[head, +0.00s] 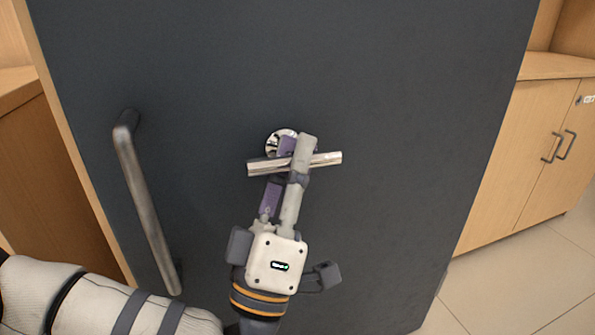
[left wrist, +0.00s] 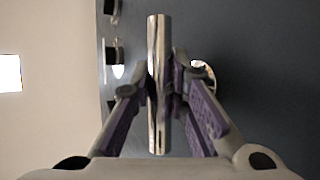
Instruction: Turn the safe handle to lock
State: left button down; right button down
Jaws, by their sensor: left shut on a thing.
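The safe door (head: 400,120) is a large dark grey panel filling the middle of the head view. The safe handle (head: 328,159) is a shiny metal bar on a round chrome base, lying nearly level with its right end slightly higher. My left gripper (head: 294,158) is shut on the bar near its middle, one finger on each side. In the left wrist view the handle (left wrist: 158,88) stands upright in the picture between the purple-padded fingers (left wrist: 163,90). The round base (left wrist: 204,75) is partly hidden behind the right finger. My right gripper is not in view.
A long metal pull bar (head: 146,200) is fixed to the door left of my left gripper. Wooden cabinets (head: 530,150) stand to the right, and a wooden side (head: 45,160) shows at the left. Tiled floor (head: 520,280) is clear at the lower right.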

pick_arm(q)
jog(key=shift+n+t+y, duration=0.4)
jog(key=shift+n, duration=0.1)
jog(key=c, duration=1.8)
grip_release()
jog(key=v, duration=1.2)
